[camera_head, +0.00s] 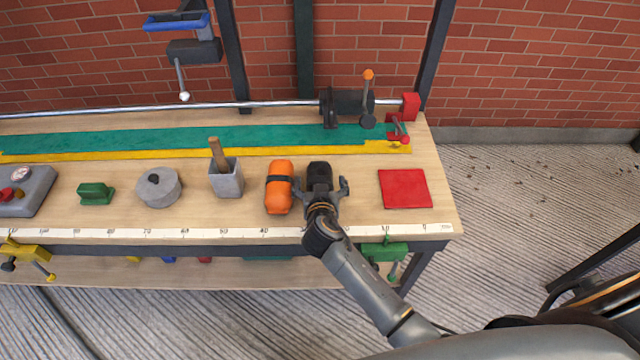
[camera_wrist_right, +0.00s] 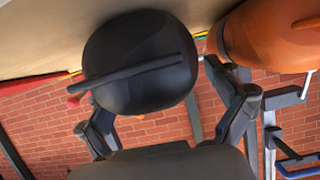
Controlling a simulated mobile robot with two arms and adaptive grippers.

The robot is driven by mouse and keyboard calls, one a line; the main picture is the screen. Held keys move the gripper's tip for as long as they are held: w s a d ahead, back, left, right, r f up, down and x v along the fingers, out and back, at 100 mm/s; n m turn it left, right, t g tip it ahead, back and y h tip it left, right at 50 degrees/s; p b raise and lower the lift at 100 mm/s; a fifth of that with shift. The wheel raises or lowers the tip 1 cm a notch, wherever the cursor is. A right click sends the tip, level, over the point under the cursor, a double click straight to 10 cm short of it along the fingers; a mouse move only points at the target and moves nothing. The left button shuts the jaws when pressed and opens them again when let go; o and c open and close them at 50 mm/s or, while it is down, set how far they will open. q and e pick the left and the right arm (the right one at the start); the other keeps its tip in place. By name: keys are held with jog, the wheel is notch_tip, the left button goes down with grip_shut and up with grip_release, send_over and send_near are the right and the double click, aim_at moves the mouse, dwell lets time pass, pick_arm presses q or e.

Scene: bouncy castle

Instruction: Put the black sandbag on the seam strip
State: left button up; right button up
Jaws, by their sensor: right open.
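The black sandbag (camera_head: 319,173) lies on the workbench, just right of an orange sandbag (camera_head: 279,187). My right gripper (camera_head: 322,186) is open, low over the black sandbag, with one finger on either side of it. In the right wrist view the black sandbag (camera_wrist_right: 140,62), with a dark strap across it, sits between the spread fingers; the view does not settle whether they touch it. The seam strip (camera_head: 200,142), green with a yellow edge, runs along the bench behind the sandbags and is bare near them. My left gripper is not in view.
The orange sandbag is very close to my right gripper's left finger. A red square (camera_head: 404,188) lies to the right. A grey cup with a wooden handle (camera_head: 226,178) and a round grey tin (camera_head: 158,188) stand left. A clamp (camera_head: 348,102) on a metal bar is behind the strip.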

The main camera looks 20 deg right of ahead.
jog(key=shift+w, duration=0.1)
jog(key=c, duration=1.6)
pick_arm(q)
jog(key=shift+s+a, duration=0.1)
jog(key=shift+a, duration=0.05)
pick_arm(e)
jog(key=shift+w+r, duration=0.1)
jog(key=c, duration=0.3)
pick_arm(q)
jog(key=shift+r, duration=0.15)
pick_arm(e)
jog(key=shift+d+r, duration=0.1)
jog(key=shift+r, duration=0.05)
